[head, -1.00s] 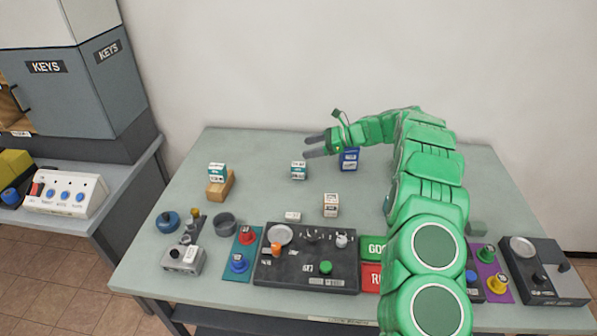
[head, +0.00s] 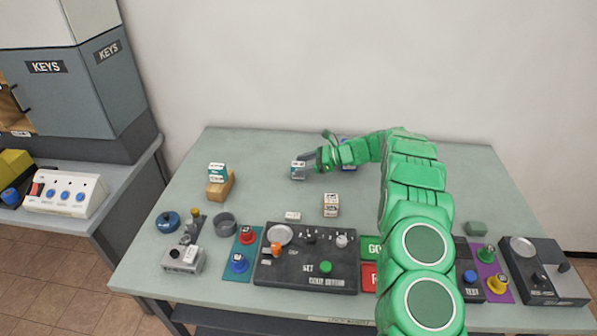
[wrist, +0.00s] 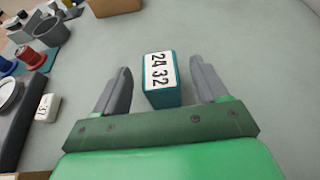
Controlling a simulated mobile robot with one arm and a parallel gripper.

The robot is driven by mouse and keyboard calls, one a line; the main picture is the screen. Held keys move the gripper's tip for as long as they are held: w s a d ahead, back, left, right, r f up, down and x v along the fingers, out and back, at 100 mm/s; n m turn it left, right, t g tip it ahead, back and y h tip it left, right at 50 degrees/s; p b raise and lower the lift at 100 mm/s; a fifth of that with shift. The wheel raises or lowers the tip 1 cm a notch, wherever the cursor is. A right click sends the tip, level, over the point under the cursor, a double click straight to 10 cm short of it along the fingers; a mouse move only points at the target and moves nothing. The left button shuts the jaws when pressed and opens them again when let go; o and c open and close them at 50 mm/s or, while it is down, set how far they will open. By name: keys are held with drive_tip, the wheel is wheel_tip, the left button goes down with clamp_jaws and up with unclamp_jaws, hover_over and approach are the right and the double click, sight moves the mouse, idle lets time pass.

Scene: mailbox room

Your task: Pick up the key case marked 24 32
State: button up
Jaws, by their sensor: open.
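The key case marked 24 32 (wrist: 161,79) is a small teal box with a white label. In the wrist view it stands between the two open fingers of my gripper (wrist: 160,92), with a gap on both sides. In the head view the key case (head: 298,170) stands on the table's back middle, and my gripper (head: 311,163) reaches it from the right. The fingers partly overlap it there. Its label is too small to read in the head view.
A teal and white box (head: 217,171) sits on a wooden block (head: 220,187) to the left. A blue box (head: 348,165) is partly hidden behind my arm. A white-and-tan box (head: 330,205) stands nearer the front. A dark control panel (head: 306,262) fills the table's front middle.

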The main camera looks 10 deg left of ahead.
drive_tip(key=shift+x, duration=1.05)
drive_tip(key=c, duration=1.1)
drive_tip(key=shift+r, duration=0.1)
